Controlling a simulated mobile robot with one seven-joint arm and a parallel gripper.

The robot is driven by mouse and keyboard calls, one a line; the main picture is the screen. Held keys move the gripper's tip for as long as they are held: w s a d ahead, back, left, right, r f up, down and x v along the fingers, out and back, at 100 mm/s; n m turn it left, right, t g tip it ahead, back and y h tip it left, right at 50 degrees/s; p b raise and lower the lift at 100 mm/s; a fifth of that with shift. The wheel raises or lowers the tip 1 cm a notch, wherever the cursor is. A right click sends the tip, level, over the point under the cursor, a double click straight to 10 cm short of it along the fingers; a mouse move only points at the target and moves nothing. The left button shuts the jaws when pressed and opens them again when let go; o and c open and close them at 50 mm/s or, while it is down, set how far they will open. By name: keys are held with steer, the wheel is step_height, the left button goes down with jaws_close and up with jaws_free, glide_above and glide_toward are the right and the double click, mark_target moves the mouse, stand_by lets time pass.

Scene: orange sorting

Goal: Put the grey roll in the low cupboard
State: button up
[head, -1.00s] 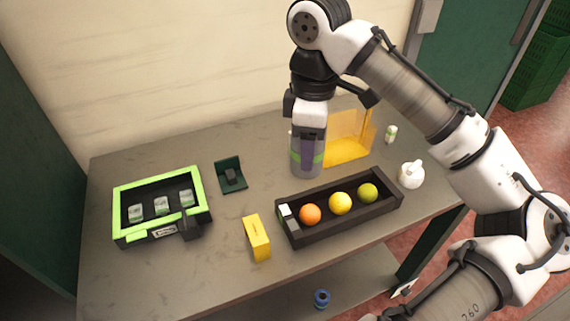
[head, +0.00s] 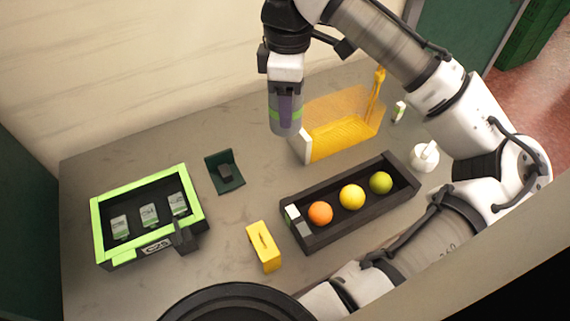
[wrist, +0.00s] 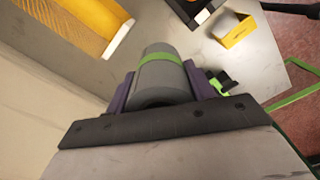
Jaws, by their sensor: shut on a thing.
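The grey roll (head: 286,128) has a green band and hangs upright in my gripper (head: 287,108), above the back of the table. In the wrist view the roll (wrist: 162,77) lies between the two purple fingers of my gripper (wrist: 163,95), which is shut on it. The roll's lower end shows next to the left end of the yellow mesh holder (head: 345,135) in the head view. I cannot make out the low cupboard in these frames.
A dark tray (head: 318,238) holds orange, yellow and green fruit. A green-rimmed bin (head: 98,225), a yellow block (head: 263,246), a dark green stand (head: 224,170) and a white pot (head: 424,157) stand on the grey table (head: 200,275). A wall rises behind.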

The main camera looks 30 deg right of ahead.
step_height(320, 180, down, 19)
steer(key=b, duration=1.8)
steer(key=shift+r+b, duration=0.1)
steer(key=shift+b, duration=0.3)
steer(key=shift+r, duration=0.1)
steer(key=o, duration=1)
